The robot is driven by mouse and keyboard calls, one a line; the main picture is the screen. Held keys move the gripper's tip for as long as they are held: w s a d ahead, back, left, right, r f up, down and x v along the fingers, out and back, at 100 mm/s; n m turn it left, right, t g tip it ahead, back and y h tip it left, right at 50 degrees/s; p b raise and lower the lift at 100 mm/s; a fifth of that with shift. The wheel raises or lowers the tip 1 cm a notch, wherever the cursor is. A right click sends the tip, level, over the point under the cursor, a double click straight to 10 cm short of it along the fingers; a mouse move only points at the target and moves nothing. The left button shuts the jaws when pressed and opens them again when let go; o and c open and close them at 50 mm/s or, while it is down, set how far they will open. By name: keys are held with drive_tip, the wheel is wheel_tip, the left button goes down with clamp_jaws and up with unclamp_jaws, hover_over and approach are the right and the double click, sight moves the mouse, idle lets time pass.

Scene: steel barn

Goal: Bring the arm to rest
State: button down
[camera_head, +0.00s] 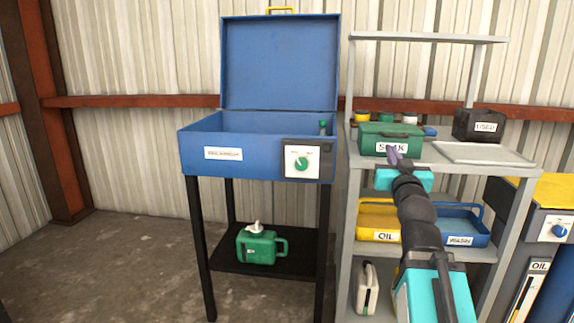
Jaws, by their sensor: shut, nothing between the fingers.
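My arm reaches up from the bottom right, in front of the grey shelf unit (345,190). My gripper (393,153) is at its far end, in front of the green box labelled SOAK (372,131). The purple fingers are together with nothing seen between them. The gripper overlaps the box's lower right part in the picture; I cannot tell whether they touch. Part of the lower shelves is hidden behind the arm.
A blue parts washer (200,158) with its lid up stands at centre. A green jug (256,247) sits on its low shelf. An OIL tray (377,214), a blue tray (462,222) and a USED box (478,126) are on the shelves. The floor at left is clear.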

drive_tip(key=w+a+f+n+g+y+p, duration=0.1)
drive_tip(key=w+a+f+g+p, duration=0.15)
drive_tip(key=f+p, duration=0.55)
drive_tip(key=w+a+f+g+y+p, duration=0.1)
drive_tip(key=w+a+f+g+p, duration=0.3)
drive_tip(key=f, duration=0.6)
drive_tip(key=s+a+f+g+p, duration=0.2)
drive_tip(key=s+f+p, duration=0.3)
drive_tip(key=f, duration=0.4)
drive_tip(key=s+a+f+g+p, duration=0.1)
drive_tip(key=s+f+g+p, duration=0.2)
drive_tip(key=s+f+p, duration=0.4)
drive_tip(key=s+a+f+n+g+y+p, duration=0.1)
drive_tip(key=s+a+f+g+p, duration=0.2)
drive_tip(key=s+f, duration=0.55)
drive_tip(key=s+f+g+p, duration=0.4)
drive_tip(key=s+f, duration=0.2)
drive_tip(key=s, duration=0.5)
drive_tip(key=s+f+g+p, duration=0.2)
drive_tip(key=s+g, duration=0.4)
drive_tip(key=s, duration=1.4)
drive_tip(key=shift+s+d+g+h, duration=0.3)
drive_tip(key=shift+s+d+g, duration=0.05)
drive_tip(key=shift+s+d, duration=0.05)
